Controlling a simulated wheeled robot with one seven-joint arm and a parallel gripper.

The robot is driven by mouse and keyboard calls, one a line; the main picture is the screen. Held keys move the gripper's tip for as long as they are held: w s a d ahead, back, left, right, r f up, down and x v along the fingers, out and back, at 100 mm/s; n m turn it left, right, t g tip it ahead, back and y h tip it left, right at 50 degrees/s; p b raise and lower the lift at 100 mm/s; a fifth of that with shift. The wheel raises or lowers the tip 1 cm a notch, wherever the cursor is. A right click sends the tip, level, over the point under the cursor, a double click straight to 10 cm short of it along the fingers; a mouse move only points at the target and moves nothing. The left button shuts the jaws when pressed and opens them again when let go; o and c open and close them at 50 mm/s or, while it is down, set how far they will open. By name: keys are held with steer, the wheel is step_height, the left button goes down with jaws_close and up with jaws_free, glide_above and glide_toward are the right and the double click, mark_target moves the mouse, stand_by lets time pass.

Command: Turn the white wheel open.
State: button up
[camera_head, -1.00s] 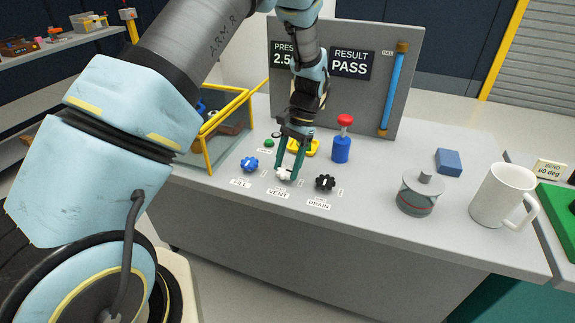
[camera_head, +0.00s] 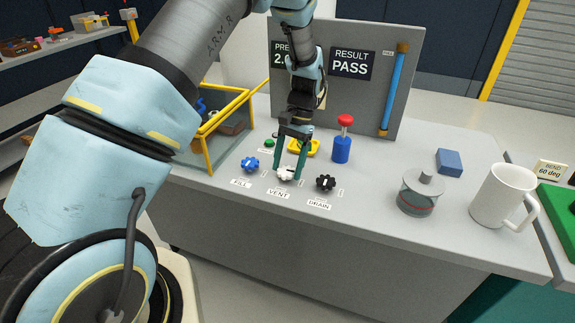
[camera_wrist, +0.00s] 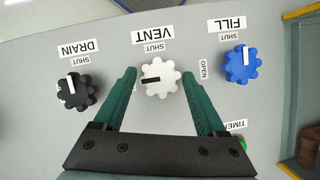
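The white wheel (camera_wrist: 160,78) sits on the bench above the VENT label (camera_head: 277,194). In the wrist view its dark mark points left, about a quarter turn from its SHUT label. Any OPEN label on that side is mostly hidden by a finger. The wheel also shows in the head view (camera_head: 285,173). My gripper (camera_wrist: 158,73) is open, its two green fingers on either side of the wheel with small gaps. It also shows in the head view (camera_head: 289,171), pointing down.
The blue FILL wheel (camera_wrist: 241,65) and black DRAIN wheel (camera_wrist: 75,92) stand close on either side, both marks toward SHUT. The tank's yellow frame (camera_head: 232,104) is left.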

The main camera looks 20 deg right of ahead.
steer(key=shift+o, duration=1)
steer(key=shift+r, duration=0.1)
steer(key=b+v, duration=0.2)
steer(key=v, duration=0.8)
steer(key=shift+d+r+b, duration=0.15)
steer(key=shift+r+b, duration=0.1)
steer(key=shift+b, duration=0.05)
steer(key=shift+w, duration=0.15)
steer(key=w+a+r+n+t+h, duration=0.1)
steer(key=a+n, duration=0.2)
steer(key=a, duration=0.6)
steer(key=w+a+r+n+h, duration=0.1)
steer(key=a+r+n+h, duration=0.1)
steer(key=a, duration=0.8)
steer(key=s+a+n+t, duration=0.1)
steer(key=s+a+n, duration=0.1)
steer(key=s+a, duration=0.2)
steer(key=s+a+n+t, duration=0.2)
steer(key=s+a+n, duration=0.1)
steer(key=a, duration=0.8)
steer(key=shift+s+f+h, duration=0.3)
steer(key=shift+s+h, duration=0.1)
steer(key=shift+s, duration=0.5)
